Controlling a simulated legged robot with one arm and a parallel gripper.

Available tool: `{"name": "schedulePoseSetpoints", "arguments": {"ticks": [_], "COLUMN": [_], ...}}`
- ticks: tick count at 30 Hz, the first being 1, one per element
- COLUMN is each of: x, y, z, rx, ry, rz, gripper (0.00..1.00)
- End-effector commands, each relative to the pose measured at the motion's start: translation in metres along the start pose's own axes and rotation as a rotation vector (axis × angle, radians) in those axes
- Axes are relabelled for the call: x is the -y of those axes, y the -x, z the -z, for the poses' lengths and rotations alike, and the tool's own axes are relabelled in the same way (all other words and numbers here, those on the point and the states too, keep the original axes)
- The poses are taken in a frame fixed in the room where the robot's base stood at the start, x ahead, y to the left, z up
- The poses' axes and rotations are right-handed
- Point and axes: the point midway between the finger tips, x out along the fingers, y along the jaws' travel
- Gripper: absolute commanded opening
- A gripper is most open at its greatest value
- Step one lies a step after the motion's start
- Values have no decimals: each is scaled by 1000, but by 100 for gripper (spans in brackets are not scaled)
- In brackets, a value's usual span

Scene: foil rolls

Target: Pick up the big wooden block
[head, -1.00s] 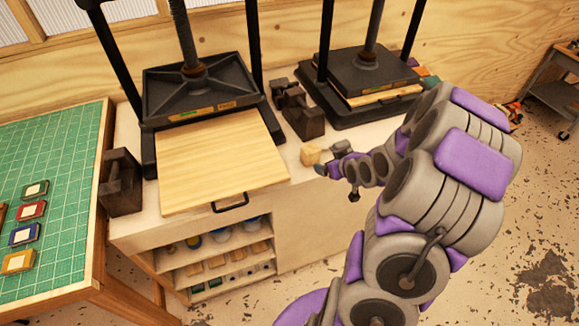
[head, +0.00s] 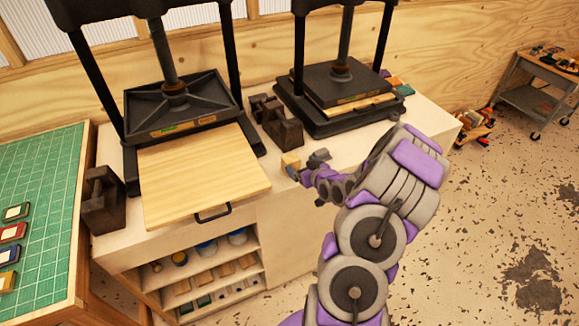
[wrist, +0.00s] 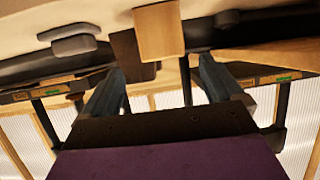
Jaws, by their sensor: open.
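The wooden block (head: 291,160) is pale and boxy and sits on the cabinet top, right of the wooden board. In the wrist view the block (wrist: 158,32) stands at top centre, just beyond and between my finger tips. My gripper (head: 303,169) is at the block's right side in the head view, at the end of my purple and grey arm. In the wrist view its two blue-grey fingers (wrist: 160,72) are spread apart with nothing clearly between them. I cannot tell whether they touch the block.
Dark metal weights (head: 283,128) stand just behind the block. A press with a large wooden board (head: 200,180) is on the left, and a second press (head: 340,100) stands at the back right. A green cutting mat (head: 40,215) covers the left table. The floor at right is mostly open.

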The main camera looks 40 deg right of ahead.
Motion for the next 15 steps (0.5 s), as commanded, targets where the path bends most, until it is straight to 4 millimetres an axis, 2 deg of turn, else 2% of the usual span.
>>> {"name": "schedulePoseSetpoints", "arguments": {"ticks": [1, 6, 15], "x": [0, 1, 5], "y": [-10, -33, -49], "z": [0, 0, 1], "rx": [-2, 0, 0], "ry": [3, 2, 4], "rz": [1, 2, 0], "gripper": [94, 94, 94]}}
